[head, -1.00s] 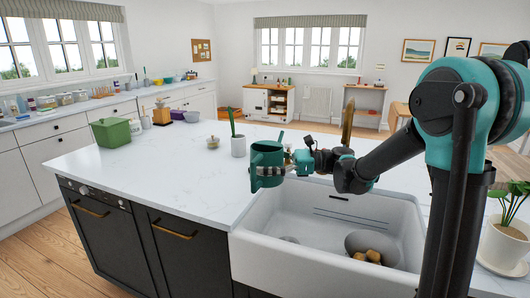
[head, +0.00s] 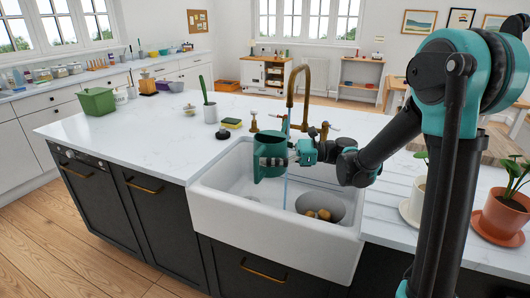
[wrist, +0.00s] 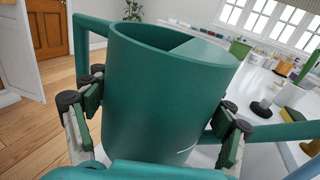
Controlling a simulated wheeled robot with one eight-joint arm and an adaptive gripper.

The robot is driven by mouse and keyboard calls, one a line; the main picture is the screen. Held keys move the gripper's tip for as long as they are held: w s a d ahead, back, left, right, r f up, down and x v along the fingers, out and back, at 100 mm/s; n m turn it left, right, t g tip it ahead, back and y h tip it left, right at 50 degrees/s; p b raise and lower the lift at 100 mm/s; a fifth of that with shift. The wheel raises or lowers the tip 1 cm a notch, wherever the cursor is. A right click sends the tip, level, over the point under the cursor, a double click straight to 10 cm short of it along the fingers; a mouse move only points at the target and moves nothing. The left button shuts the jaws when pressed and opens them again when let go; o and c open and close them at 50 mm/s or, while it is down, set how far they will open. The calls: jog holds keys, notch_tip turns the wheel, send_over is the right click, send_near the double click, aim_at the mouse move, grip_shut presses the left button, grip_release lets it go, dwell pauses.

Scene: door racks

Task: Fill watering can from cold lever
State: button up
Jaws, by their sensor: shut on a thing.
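The green watering can (head: 268,158) is upright above the left part of the white sink (head: 230,212). My gripper (wrist: 160,115) is shut on the can, with its finger pads on both sides of the body in the wrist view. The can's top is partly covered, and its visible inside shows no water. The brass tap (head: 307,82) arches over the sink.
A grey bowl (head: 335,203) with potatoes sits in the sink's right part. Potted plants (head: 500,213) are at the right. The left worktop is mostly clear.

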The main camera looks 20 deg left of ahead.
jog(key=shift+w+d, duration=0.2)
jog(key=shift+w, duration=0.75)
jog(key=shift+w+d, duration=0.25)
jog(key=shift+w, duration=0.65)
jog(key=shift+w+d, duration=0.2)
jog(key=shift+w, duration=0.75)
jog(key=shift+w+d, duration=0.3)
jog(key=shift+w, duration=1.05)
jog(key=shift+w+d, duration=0.3)
jog(key=shift+w, duration=1)
jog(key=shift+w+d, duration=0.3)
jog(key=shift+w, duration=1.05)
dwell(1.2)
